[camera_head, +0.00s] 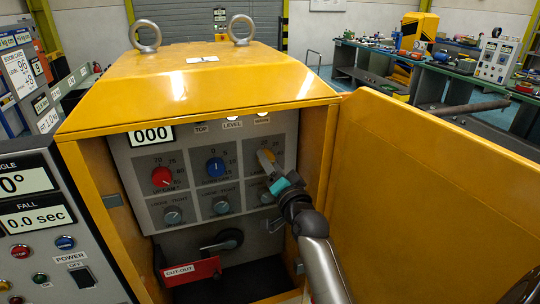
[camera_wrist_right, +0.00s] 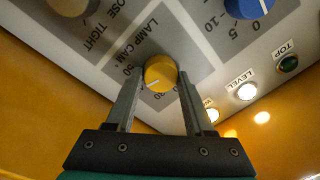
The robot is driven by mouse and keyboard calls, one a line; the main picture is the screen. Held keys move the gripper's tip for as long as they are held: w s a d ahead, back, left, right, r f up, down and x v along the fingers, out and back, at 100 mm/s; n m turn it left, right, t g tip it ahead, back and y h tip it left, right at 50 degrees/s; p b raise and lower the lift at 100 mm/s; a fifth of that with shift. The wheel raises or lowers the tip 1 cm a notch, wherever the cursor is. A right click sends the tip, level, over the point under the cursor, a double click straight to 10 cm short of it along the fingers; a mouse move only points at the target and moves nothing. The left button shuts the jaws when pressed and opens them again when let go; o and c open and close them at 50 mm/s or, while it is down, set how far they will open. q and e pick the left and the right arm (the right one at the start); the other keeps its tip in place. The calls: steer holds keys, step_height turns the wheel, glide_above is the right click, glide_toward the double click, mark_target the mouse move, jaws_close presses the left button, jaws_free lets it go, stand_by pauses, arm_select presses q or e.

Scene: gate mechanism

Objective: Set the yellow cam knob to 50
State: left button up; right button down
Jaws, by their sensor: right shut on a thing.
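The yellow cam knob (camera_head: 267,155) is at the upper right of the grey control panel (camera_head: 141,204) inside the open yellow cabinet. My right gripper (camera_head: 273,170) reaches it from the lower right. In the right wrist view the yellow knob (camera_wrist_right: 160,72) sits between the two fingers of my right gripper (camera_wrist_right: 158,82), which is shut on it. The label "LAMP CAM" is beside it. A pale mark shows on the knob's lower-left face. The scale numbers are partly hidden by the fingers, so the exact setting cannot be read. My left gripper is not in view.
A red knob (camera_head: 161,177) and a blue knob (camera_head: 216,167) sit left on the panel, with grey lock knobs below. A display (camera_head: 151,135) reads 000. A red CUT-OUT tag (camera_head: 191,271) hangs below. The open yellow door (camera_head: 430,190) stands to the right.

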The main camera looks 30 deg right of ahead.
steer(key=shift+m+p, duration=1.25)
steer(key=shift+m, duration=1.85)
steer(key=shift+h, duration=0.4)
steer(key=shift+c, duration=1.4)
jaws_free()
steer(key=shift+f, duration=0.1)
steer(key=r+b+v, duration=0.1)
steer(key=v, duration=1.4)
steer(key=shift+f+b, duration=0.4)
steer(key=shift+f, duration=0.05)
steer(key=shift+s, duration=0.1)
